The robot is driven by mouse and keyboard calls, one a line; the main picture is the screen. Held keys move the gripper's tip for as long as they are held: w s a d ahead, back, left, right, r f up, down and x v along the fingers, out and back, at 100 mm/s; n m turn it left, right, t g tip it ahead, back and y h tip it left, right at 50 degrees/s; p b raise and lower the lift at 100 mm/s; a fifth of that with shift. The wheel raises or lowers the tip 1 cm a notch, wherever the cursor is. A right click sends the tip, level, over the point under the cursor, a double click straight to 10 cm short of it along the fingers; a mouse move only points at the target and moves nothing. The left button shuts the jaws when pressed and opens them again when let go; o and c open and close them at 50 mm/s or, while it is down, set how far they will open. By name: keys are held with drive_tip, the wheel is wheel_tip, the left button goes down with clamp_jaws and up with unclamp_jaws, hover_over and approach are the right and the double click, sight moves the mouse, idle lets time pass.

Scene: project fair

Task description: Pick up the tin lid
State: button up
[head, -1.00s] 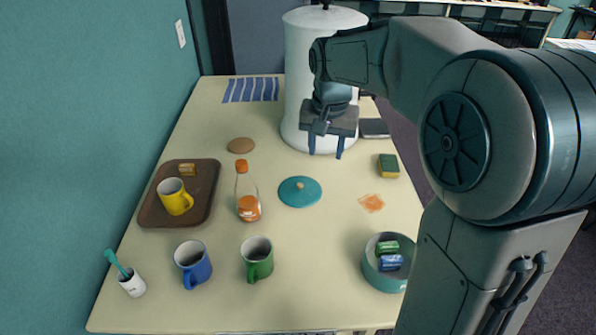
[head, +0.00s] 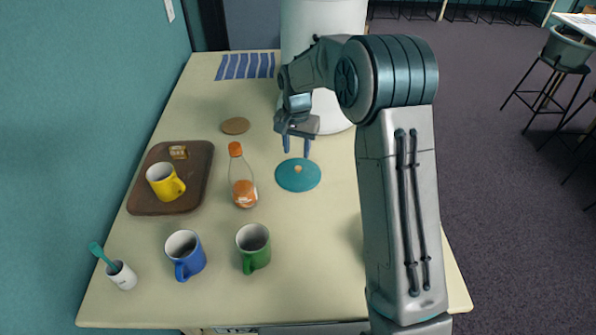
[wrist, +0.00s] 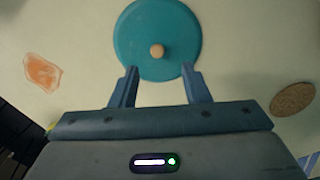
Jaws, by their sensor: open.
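The tin lid (head: 298,175) is a flat teal disc with a small wooden knob at its centre, lying on the cream table. It also shows in the wrist view (wrist: 157,25), just beyond the fingertips. My gripper (head: 297,150) is open and empty, pointing down above the far edge of the lid. In the wrist view, the two blue fingers (wrist: 158,72) are apart, with the knob (wrist: 157,51) beyond them and roughly centred between them.
A bottle with an orange cap (head: 243,180) stands left of the lid. A brown tray (head: 140,203) holds a yellow mug. Blue (head: 186,256) and green (head: 253,247) mugs stand nearer. A cork disc (head: 236,126) and a large white cylinder (head: 325,20) are behind.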

sight(298, 168)
drive_tip(key=shift+s+d+f+p, duration=0.1)
drive_tip(key=shift+f+p, duration=0.45)
drive_tip(key=shift+f, duration=1.05)
drive_tip(key=shift+d+f+p, duration=0.1)
drive_tip(key=shift+f+p, duration=0.4)
drive_tip(key=shift+f, duration=1.1)
clamp_jaws()
